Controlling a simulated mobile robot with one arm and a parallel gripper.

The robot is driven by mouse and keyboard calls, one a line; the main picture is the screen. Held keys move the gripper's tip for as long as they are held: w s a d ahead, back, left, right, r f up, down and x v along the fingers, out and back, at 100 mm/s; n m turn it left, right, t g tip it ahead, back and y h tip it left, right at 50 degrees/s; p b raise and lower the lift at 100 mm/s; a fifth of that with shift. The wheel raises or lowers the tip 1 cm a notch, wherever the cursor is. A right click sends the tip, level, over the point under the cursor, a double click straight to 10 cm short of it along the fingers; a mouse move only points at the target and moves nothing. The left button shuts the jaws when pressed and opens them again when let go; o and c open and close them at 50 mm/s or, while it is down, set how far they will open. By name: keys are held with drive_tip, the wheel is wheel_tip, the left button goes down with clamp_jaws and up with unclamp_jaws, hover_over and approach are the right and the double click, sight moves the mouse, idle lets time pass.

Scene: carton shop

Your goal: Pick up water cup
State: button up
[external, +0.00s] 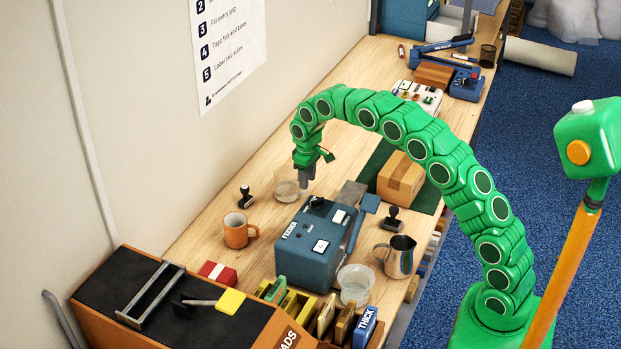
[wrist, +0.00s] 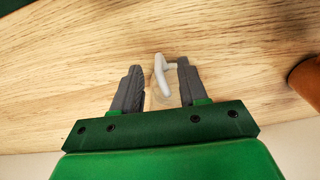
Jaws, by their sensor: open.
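A clear cup (external: 286,190) stands on the wooden bench, just left of and below my gripper (external: 307,184) in the external view. My gripper points down with its fingers apart. In the wrist view my gripper (wrist: 160,88) is open. A pale narrow shape (wrist: 161,76) and a faint clear outline show between its fingers; I cannot tell whether they belong to the cup or touch a finger. A second clear cup (external: 355,284), seemingly with water in it, stands in front of the blue feeder box, away from my gripper.
The blue feeder box (external: 318,243) stands close to the right of the gripper. An orange mug (external: 239,232) and a black stamp (external: 246,197) stand at left; the mug also shows in the wrist view (wrist: 307,80). A metal jug (external: 397,256) and a carton (external: 401,180) are at right.

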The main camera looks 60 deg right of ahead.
sight(308, 191)
drive_tip(key=shift+f, duration=2.65)
clamp_jaws()
